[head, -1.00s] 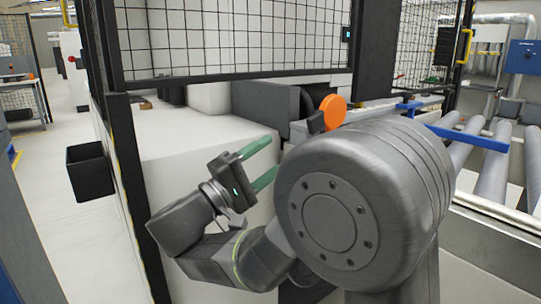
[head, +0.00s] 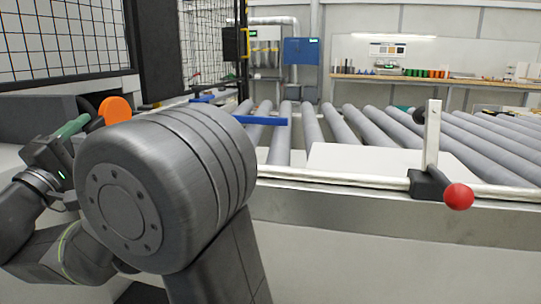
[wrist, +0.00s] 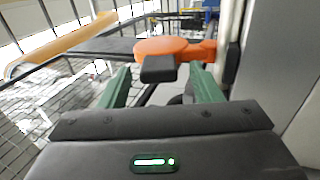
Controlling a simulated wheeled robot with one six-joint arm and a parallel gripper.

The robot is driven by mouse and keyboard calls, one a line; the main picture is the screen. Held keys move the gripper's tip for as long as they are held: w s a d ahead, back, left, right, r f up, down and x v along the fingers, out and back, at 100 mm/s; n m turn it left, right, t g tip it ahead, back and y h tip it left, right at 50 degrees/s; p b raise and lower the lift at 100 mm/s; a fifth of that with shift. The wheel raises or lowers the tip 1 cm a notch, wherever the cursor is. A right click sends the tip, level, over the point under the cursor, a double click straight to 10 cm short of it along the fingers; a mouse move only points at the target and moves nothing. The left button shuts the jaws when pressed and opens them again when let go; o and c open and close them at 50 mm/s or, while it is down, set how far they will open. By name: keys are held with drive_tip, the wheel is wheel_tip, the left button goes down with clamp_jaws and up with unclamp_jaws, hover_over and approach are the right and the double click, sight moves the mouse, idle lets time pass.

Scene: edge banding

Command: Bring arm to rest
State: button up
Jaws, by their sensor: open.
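My gripper (wrist: 165,85) has two green fingers, spread apart with nothing held between them. In the head view my gripper (head: 82,128) is at the far left, partly hidden behind my large grey arm joint. An orange disc-shaped part (head: 115,109) on the machine is just beyond the fingers. In the wrist view the orange part (wrist: 172,47), with a dark block in front, lies ahead of the fingertips. I cannot tell whether the fingers touch it.
A roller conveyor (head: 340,125) with a blue bar (head: 262,120) across it fills the middle and right. Black mesh fencing (head: 62,38) stands at the left.

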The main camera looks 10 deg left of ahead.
sight(97, 127)
drive_tip(key=shift+x, duration=1.1)
drive_tip(key=shift+s, duration=0.1)
drive_tip(key=p+v, duration=0.2)
drive_tip(key=v, duration=1.1)
drive_tip(key=b+x, duration=0.1)
drive_tip(key=x, duration=1.2)
drive_tip(key=shift+d+r, duration=0.1)
drive_tip(key=shift+r, duration=0.2)
drive_tip(key=shift+w+r+g+p, duration=0.25)
drive_tip(key=shift+r+g+p, duration=0.05)
drive_tip(key=shift+g+p, duration=0.35)
drive_tip(key=shift+w+g+p, duration=0.25)
drive_tip(key=shift+g+p, duration=0.1)
drive_tip(key=shift+p, duration=0.2)
